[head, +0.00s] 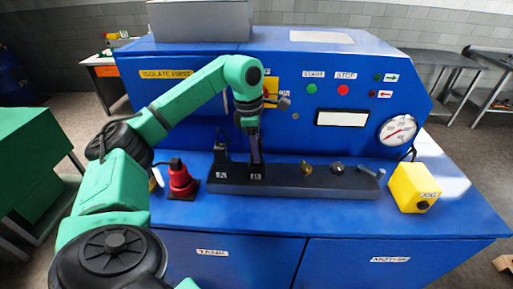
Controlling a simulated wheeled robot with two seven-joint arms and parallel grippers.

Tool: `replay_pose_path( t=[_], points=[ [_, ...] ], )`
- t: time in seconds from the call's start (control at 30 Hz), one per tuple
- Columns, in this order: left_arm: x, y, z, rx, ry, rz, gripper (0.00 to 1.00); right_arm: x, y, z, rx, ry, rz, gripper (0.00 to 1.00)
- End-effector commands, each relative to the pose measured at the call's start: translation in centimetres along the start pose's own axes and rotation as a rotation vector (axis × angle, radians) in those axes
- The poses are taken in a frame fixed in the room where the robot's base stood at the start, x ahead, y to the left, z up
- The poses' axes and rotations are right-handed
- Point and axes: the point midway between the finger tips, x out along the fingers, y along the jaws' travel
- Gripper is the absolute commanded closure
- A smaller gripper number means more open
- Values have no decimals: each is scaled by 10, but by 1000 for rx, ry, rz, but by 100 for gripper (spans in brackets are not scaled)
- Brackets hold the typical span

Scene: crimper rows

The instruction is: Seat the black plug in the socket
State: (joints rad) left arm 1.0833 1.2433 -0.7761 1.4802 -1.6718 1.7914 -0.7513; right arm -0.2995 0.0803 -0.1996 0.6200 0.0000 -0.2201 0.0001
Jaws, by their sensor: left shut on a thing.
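My left gripper (256,160) points straight down over the left part of a long dark block (290,187) with a row of sockets and fittings. It is shut on a dark piece, seemingly the black plug (257,172), right at the block's top. The fingers hide most of it, and I cannot tell how deep it sits in the socket. To its left, another black piece (222,153) with a thin cable stands upright on the block. Small labels are on the block's front under both places. My right gripper is not in view.
Brass and grey fittings (306,168) stand on the block's right half. A red piece with a black top (181,180) stands left of the block. A yellow box (412,188) stands at the right. The blue front ledge (330,217) is clear.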

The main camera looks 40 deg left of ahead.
Motion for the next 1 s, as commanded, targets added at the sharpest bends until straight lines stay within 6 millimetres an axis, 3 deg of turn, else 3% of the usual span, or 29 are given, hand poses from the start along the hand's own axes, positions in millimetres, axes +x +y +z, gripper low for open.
replay_pose_path(
  t=[0.67,0.7,0.77,1.0],
  points=[
    [18,0,-2,0,1,-1,100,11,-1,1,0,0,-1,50],
    [17,0,-2,0,1,0,45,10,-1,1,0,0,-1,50],
    [17,0,-2,0,1,-1,26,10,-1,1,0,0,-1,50],
    [17,0,-2,0,1,-1,26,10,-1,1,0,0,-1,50]
  ],
)
